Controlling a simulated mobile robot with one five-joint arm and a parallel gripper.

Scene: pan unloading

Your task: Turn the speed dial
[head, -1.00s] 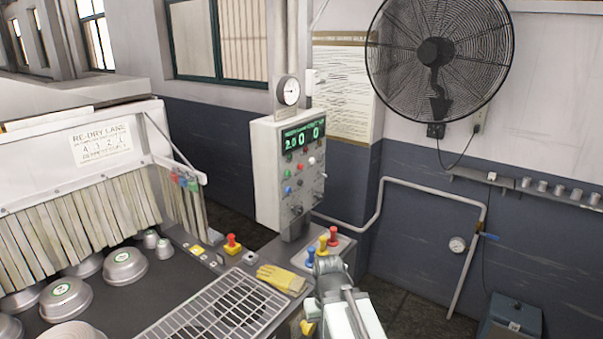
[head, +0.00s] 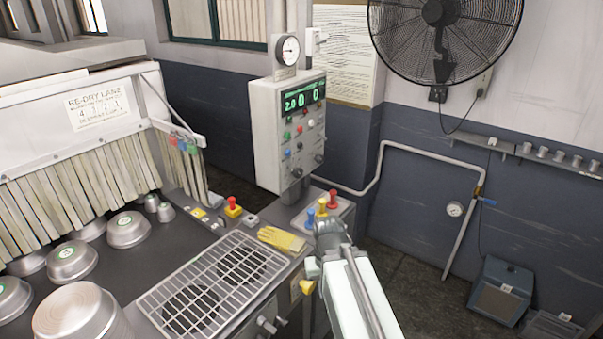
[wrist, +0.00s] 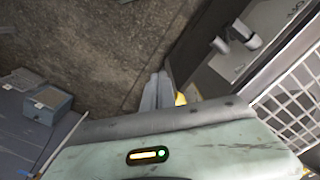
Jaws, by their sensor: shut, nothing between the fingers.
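The grey control box (head: 265,140) stands on a post at the counter's far right corner, in the head view. Its green display (head: 303,96) appears to read 2.0, 0 and 0. Below it are coloured buttons and several dark knobs (head: 320,158); their labels are too small to read, so I cannot tell which one is the speed dial. My gripper is shut and empty in the wrist view (wrist: 157,92), over the floor and apart from the box. In the head view my arm reaches up from the bottom, below and in front of the box, and its fingertips are hard to make out.
Red, yellow and blue levers (head: 322,205) stand just beyond my arm. A yellow glove (head: 282,239) and a metal grate (head: 205,285) lie on the counter. Pans (head: 128,230) stand at left. A wall fan (head: 440,25) hangs at upper right; a blue-grey box (head: 502,290) sits on the floor.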

